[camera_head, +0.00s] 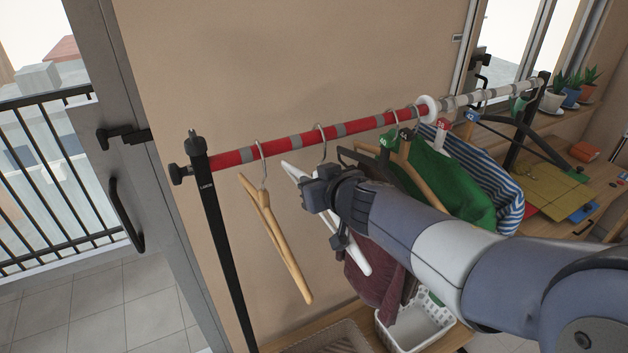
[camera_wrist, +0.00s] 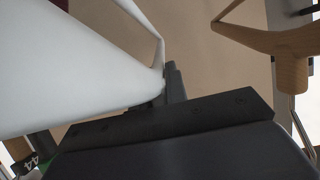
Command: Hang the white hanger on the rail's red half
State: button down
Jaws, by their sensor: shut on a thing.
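The white hanger (camera_head: 357,255) shows on both sides of my gripper (camera_head: 314,190) in the head view. My gripper is shut on it and hides its middle. Its metal hook (camera_head: 322,142) rises to the red half of the rail (camera_head: 288,145), and its top shows above the bar. I cannot tell whether the hook rests on the bar. In the wrist view the white hanger (camera_wrist: 75,65) fills the upper left, against the dark fingers of my gripper (camera_wrist: 172,88).
A wooden hanger (camera_head: 268,220) hangs on the red half to the left, close by; it also shows in the wrist view (camera_wrist: 285,45). A green garment (camera_head: 445,180) and a striped one (camera_head: 488,175) hang to the right. A white disc (camera_head: 428,107) divides the red and white halves.

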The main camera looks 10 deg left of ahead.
jog(key=c, duration=1.3)
grip_release()
jog(key=shift+s+d+p, duration=0.45)
jog(key=shift+s+d, duration=0.65)
jog(key=shift+s, duration=0.35)
jog(key=shift+s+d+p, duration=0.4)
jog(key=shift+s+d, duration=0.7)
jog(key=shift+s, duration=0.4)
jog(key=shift+s+d+p, duration=0.45)
jog(key=shift+s+d, duration=0.65)
jog(key=shift+s, duration=0.35)
